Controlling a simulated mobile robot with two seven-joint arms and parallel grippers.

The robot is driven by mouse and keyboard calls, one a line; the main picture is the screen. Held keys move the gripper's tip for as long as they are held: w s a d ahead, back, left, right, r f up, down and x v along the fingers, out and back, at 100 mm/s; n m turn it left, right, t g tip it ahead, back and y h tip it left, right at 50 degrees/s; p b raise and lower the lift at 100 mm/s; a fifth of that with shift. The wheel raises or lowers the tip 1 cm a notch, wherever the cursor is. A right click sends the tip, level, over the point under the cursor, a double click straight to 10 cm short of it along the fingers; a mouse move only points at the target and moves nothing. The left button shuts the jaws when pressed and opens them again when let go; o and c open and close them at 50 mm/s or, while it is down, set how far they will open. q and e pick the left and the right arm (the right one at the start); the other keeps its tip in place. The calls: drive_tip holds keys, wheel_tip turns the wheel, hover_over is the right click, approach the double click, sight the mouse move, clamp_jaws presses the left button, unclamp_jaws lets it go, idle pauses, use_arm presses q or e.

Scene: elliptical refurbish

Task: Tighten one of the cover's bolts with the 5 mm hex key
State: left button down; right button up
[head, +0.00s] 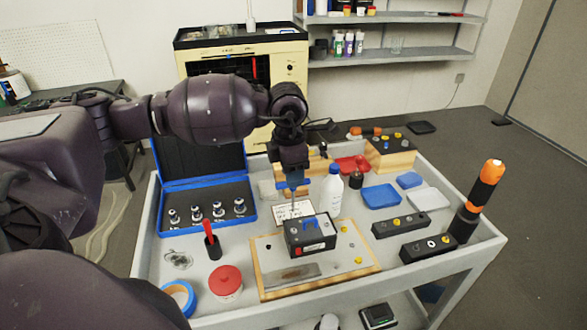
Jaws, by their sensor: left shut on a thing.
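My left gripper (293,176) is over the middle of the grey cart, pointing down. It is shut on a tool with a blue handle and a thin shaft, which looks like the hex key (293,197). The shaft points down toward the black box-shaped unit (312,240) with blue parts on its top, which seems to be the part with the cover. The unit sits on a wooden board (268,252). I cannot tell whether the key's tip touches a bolt, and the bolts are too small to make out. My right gripper is not in view.
An open blue case (207,215) holds several metal bits at left. A white bottle (330,188) stands close behind the unit. A red-lidded jar (226,281), a blue tape roll (178,297), black blocks (401,224) and an orange-black tool (477,200) stand around the board.

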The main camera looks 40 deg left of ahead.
sight(293, 193)
use_arm(q)
drive_tip(key=shift+f+b, duration=0.8)
drive_tip(key=shift+f, duration=1.5)
drive_tip(key=shift+f+b, duration=0.7)
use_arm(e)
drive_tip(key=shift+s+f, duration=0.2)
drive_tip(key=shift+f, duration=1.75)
use_arm(q)
drive_tip(key=shift+w, duration=0.1)
drive_tip(key=shift+d, duration=0.1)
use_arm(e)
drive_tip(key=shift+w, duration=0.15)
